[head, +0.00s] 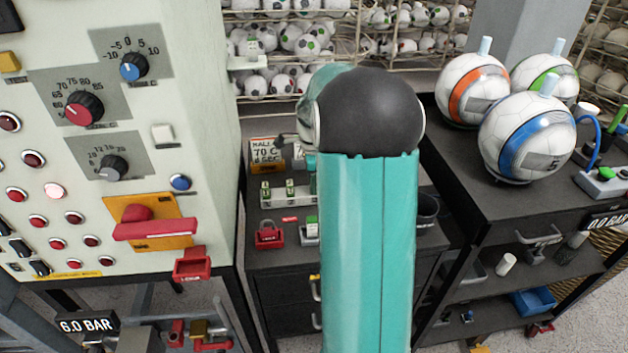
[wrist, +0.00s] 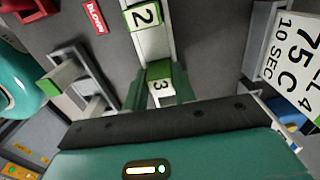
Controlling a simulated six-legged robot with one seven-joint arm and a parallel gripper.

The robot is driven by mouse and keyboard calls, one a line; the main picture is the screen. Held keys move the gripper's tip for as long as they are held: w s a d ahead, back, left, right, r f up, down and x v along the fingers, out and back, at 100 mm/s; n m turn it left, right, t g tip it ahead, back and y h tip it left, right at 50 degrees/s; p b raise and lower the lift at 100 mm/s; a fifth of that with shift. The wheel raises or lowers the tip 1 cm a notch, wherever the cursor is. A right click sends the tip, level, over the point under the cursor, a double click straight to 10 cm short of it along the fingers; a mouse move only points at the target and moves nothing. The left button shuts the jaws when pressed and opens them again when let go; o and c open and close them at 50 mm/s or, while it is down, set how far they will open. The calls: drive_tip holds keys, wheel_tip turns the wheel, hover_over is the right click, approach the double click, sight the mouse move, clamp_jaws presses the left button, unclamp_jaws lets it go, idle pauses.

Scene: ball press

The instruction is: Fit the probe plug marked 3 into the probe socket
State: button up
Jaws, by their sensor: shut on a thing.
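The probe plug marked 3 (wrist: 161,86), white with a green top, shows at the front edge of my gripper (wrist: 158,106) in the wrist view. I cannot make out the probe socket for certain.
A red BLOWN label (wrist: 95,16) and a grey holder with a green-and-white block (wrist: 62,77) lie left of the rack. A 75 C card (wrist: 290,50) stands right. The control cabinet (head: 215,110) is left; a bench with balls (head: 530,135) is right.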

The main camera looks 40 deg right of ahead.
drive_tip(key=shift+f, duration=0.25)
drive_tip(key=o, duration=1)
wheel_tip(320, 180, up, 12)
drive_tip(key=s+a+r+n+t, duration=0.1)
drive_tip(key=a+r+n, duration=0.35)
drive_tip(key=a, duration=0.45)
drive_tip(key=s+a+n+t, duration=0.1)
drive_tip(key=s+a+n, duration=0.4)
drive_tip(key=a+n, duration=0.1)
drive_tip(key=s+a+f+n+t, duration=0.1)
drive_tip(key=s+a+n+t, duration=0.1)
drive_tip(key=s+a+n, duration=0.3)
drive_tip(key=s+a+f+n+t, duration=0.1)
drive_tip(key=s+a+n, duration=0.4)
drive_tip(key=a+n, duration=0.4)
drive_tip(key=shift+s+a+f+t, duration=0.1)
drive_tip(key=shift+s+a+t, duration=0.1)
drive_tip(key=shift+a, duration=0.35)
drive_tip(key=shift+s+a+t, duration=0.1)
drive_tip(key=shift+s+a, duration=0.05)
drive_tip(key=shift+a, duration=0.35)
